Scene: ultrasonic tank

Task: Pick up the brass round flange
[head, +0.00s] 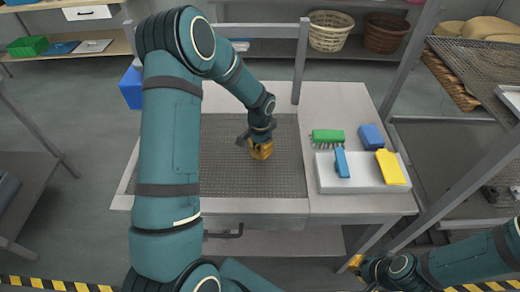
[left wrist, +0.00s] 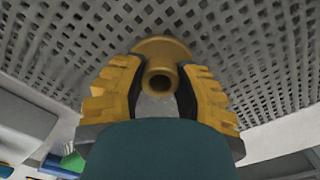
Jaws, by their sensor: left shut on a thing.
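The brass round flange (left wrist: 162,47) shows in the left wrist view as a hollow tube with a wider round collar. It sits between the two yellow fingers of my left gripper (left wrist: 158,88), which is shut on it. In the head view my left gripper (head: 261,151) is low over the grey perforated grid (head: 220,170), and the flange is too hidden there to tell apart from the yellow fingers. I cannot tell whether the flange touches the grid. My right gripper (head: 357,264) is at the lower right, away from the table; its finger opening is unclear.
A white tray (head: 336,184) right of the grid holds a blue tool (head: 342,163) and a yellow bottle (head: 391,168). A green brush (head: 328,136) and a blue block (head: 371,136) lie behind it. A grey post (head: 300,62) rises behind the grid.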

